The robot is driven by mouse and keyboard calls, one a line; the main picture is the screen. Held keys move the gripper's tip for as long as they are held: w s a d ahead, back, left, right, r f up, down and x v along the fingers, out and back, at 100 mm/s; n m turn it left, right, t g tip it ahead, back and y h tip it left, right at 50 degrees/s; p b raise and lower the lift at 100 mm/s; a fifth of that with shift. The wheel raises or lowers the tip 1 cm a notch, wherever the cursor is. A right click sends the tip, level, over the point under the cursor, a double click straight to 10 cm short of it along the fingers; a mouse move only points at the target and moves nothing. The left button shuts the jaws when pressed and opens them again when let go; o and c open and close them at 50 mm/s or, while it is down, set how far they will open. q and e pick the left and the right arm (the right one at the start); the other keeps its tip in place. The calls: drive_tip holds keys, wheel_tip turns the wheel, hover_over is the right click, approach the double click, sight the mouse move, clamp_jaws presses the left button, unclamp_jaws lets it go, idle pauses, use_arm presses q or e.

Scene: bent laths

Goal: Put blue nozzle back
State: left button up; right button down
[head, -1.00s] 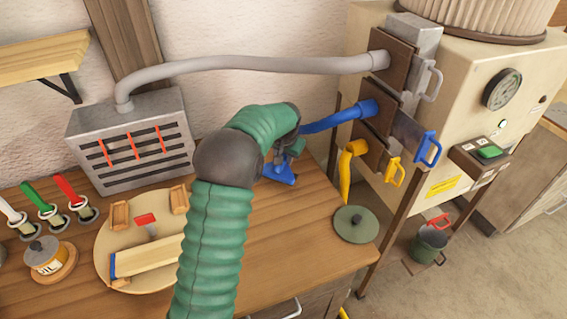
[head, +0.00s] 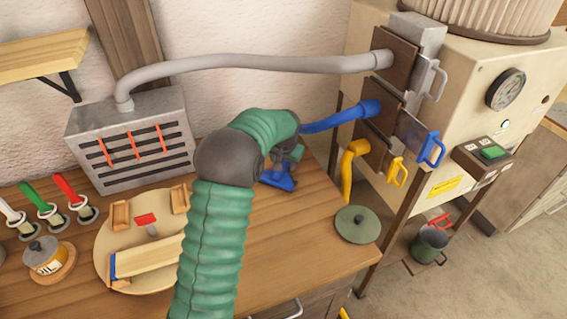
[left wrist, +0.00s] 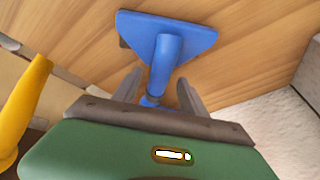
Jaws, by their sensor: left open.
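The blue nozzle (head: 279,180) has a flat, wide head and rests on or just above the wooden bench, partly hidden behind my left arm in the head view. In the left wrist view the nozzle (left wrist: 165,50) has its neck running down between the two fingers. My left gripper (left wrist: 158,88) is open, with a finger on either side of the neck; I cannot tell whether they touch it. A blue hose (head: 335,119) runs from there to a port on the cream machine. My right gripper is not in view.
A yellow hose (head: 348,170) hangs right of the nozzle and shows in the left wrist view (left wrist: 24,105). A dark green lid (head: 356,224) lies near the bench's right edge. A grey slotted box (head: 133,140) and a round wooden board (head: 107,242) stand left.

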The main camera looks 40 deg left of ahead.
use_arm(q)
drive_tip(key=v, duration=1)
drive_tip(key=shift+d+r, duration=0.2)
drive_tip(key=shift+d, duration=0.05)
